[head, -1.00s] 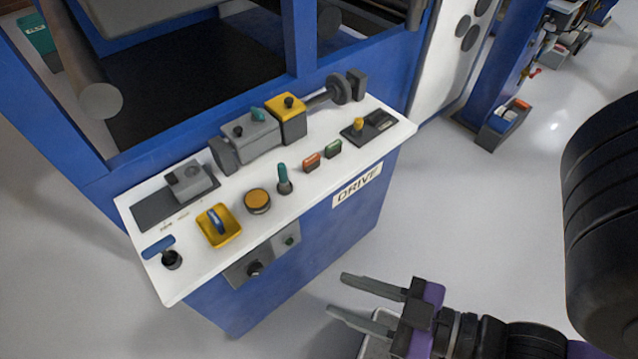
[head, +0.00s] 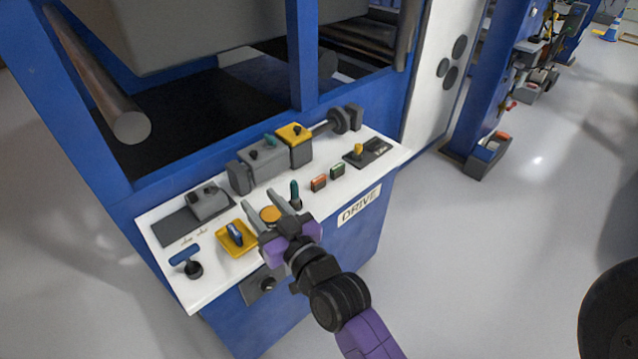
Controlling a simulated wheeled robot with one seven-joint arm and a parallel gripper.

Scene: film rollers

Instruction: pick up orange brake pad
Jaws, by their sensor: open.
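An orange round pad (head: 270,214) sits on the white top of the DRIVE console; it shows between the fingers of my gripper. A small orange-red block (head: 318,183) stands to its right, beside a green block (head: 337,171). I cannot tell for sure which of the two orange pieces is the brake pad. My gripper (head: 258,197) is open and empty, with its fingers over the console around the round pad in the picture. I cannot tell its height above the pad. The gripper's body hides the pad's near side.
A blue lever in a yellow tray (head: 236,238) lies just left of my gripper. A teal-topped lever (head: 295,194) stands close on the right. Grey and yellow housings (head: 294,137) line the back. Open floor (head: 480,270) lies to the right.

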